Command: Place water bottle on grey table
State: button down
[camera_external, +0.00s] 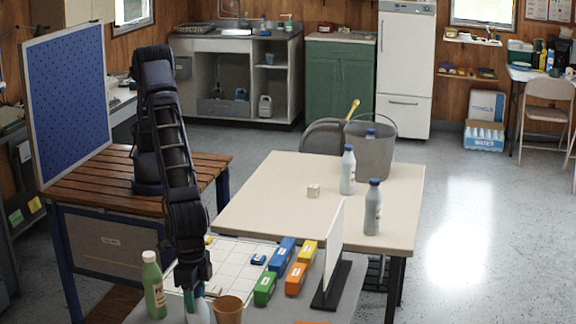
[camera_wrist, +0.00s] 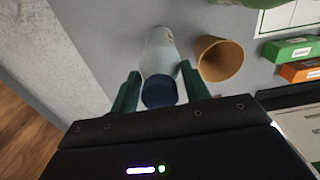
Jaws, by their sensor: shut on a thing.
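My gripper (camera_external: 192,298) is at the near end of the grey table (camera_external: 285,308), pointing down. It is shut on a whitish water bottle with a blue cap (camera_wrist: 160,55). In the wrist view my gripper (camera_wrist: 160,74) has a green finger on each side of the bottle near its cap. The bottle's body (camera_external: 200,313) shows partly below the fingers in the external view. I cannot tell whether its base touches the table. Two similar bottles stand on the beige table behind, one nearer (camera_external: 373,212) and one farther (camera_external: 347,173).
An orange-brown cup (camera_external: 228,309) stands close right of the held bottle. A green bottle (camera_external: 153,288) stands to the left. Coloured blocks (camera_external: 281,254), a white grid board and an upright white panel (camera_external: 333,240) occupy the grey table. A grey bucket (camera_external: 378,158) stands on the beige table.

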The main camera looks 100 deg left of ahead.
jog(key=c, duration=0.7)
grip_release()
